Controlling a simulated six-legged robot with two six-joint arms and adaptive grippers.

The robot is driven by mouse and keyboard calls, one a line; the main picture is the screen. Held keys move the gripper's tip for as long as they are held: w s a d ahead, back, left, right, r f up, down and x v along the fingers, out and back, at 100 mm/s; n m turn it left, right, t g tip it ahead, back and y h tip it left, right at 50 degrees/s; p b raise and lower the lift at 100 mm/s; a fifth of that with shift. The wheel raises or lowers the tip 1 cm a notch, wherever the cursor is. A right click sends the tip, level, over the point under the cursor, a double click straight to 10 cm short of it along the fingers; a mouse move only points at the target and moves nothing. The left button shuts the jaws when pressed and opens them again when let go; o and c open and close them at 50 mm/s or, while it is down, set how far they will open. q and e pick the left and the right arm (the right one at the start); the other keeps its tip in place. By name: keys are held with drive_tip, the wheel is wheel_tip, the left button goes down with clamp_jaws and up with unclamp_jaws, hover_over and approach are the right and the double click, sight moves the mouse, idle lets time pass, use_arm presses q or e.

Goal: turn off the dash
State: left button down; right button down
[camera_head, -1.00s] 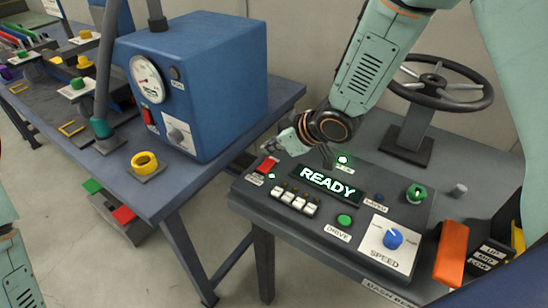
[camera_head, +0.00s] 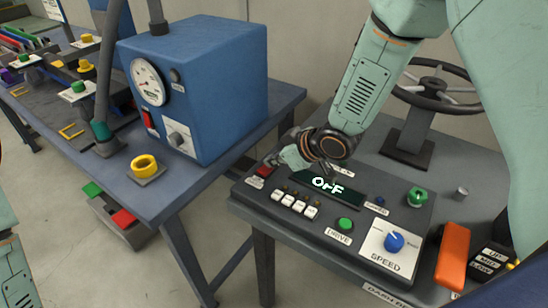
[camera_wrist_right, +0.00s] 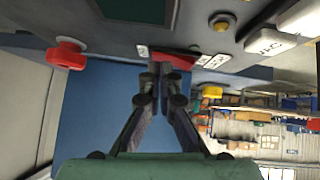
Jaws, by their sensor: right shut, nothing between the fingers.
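The dash (camera_head: 365,235) is a dark panel on the right bench. My left gripper is out of view.
A steering wheel (camera_head: 440,92) stands behind. A blue machine (camera_head: 205,85) stands on the left bench across a gap.

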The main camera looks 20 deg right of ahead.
drive_tip(key=shift+s+a+r, duration=0.1)
drive_tip(key=shift+s+a, duration=0.4)
drive_tip(key=shift+a, duration=0.2)
drive_tip(key=shift+r+p, duration=0.5)
drive_tip(key=shift+p, duration=0.2)
wheel_tip(320, 180, up, 3)
drive_tip(key=p, duration=0.3)
drive_tip(key=shift+w+d+r, duration=0.1)
drive_tip(key=shift+d, duration=0.05)
drive_tip(key=w+d+p+v, duration=0.1)
drive_tip(key=v, duration=0.8)
drive_tip(key=shift+s+d+r, duration=0.25)
drive_tip(key=shift+d, duration=0.05)
